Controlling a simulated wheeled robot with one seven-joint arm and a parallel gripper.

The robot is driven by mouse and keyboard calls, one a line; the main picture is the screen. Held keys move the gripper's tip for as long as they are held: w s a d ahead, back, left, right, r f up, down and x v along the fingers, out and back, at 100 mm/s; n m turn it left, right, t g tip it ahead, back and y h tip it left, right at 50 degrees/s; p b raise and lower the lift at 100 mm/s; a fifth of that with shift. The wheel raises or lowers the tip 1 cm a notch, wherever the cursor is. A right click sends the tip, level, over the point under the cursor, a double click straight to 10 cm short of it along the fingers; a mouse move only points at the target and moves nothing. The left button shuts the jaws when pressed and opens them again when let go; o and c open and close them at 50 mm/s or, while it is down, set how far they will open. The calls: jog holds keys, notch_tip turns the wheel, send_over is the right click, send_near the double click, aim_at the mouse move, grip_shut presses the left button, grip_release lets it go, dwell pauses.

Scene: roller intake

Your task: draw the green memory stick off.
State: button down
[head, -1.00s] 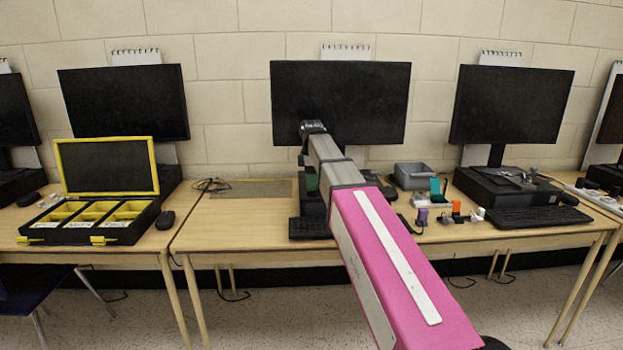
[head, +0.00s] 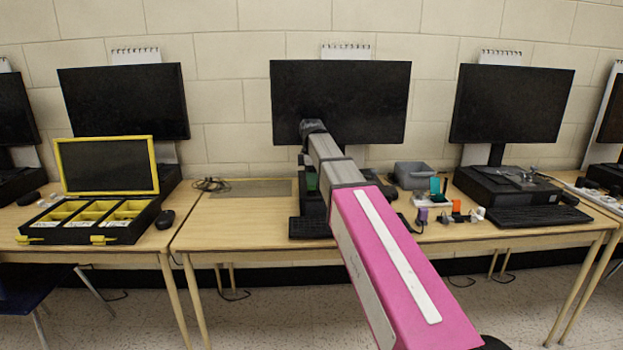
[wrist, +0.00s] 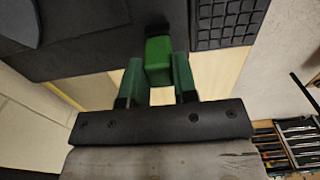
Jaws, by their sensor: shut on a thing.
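The green memory stick (wrist: 159,62) is between the two green-padded fingers of my gripper (wrist: 157,78) in the wrist view. My gripper is shut on it. The stick's far end reaches a dark part at the edge of the black computer case (wrist: 100,45); I cannot tell whether it is still seated there. In the head view, my arm covers most of the middle computer, and only a bit of green shows beside it.
A black keyboard (head: 308,228) lies in front of the middle monitor (head: 340,95). A yellow-rimmed case (head: 107,165) with compartments stands open at left. A grey bin (head: 412,175) and several small coloured items sit right of my arm.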

jog(key=shift+r, duration=0.3)
jog(key=shift+r, duration=0.75)
jog(key=shift+r, duration=0.1)
jog(key=shift+r, duration=1.9)
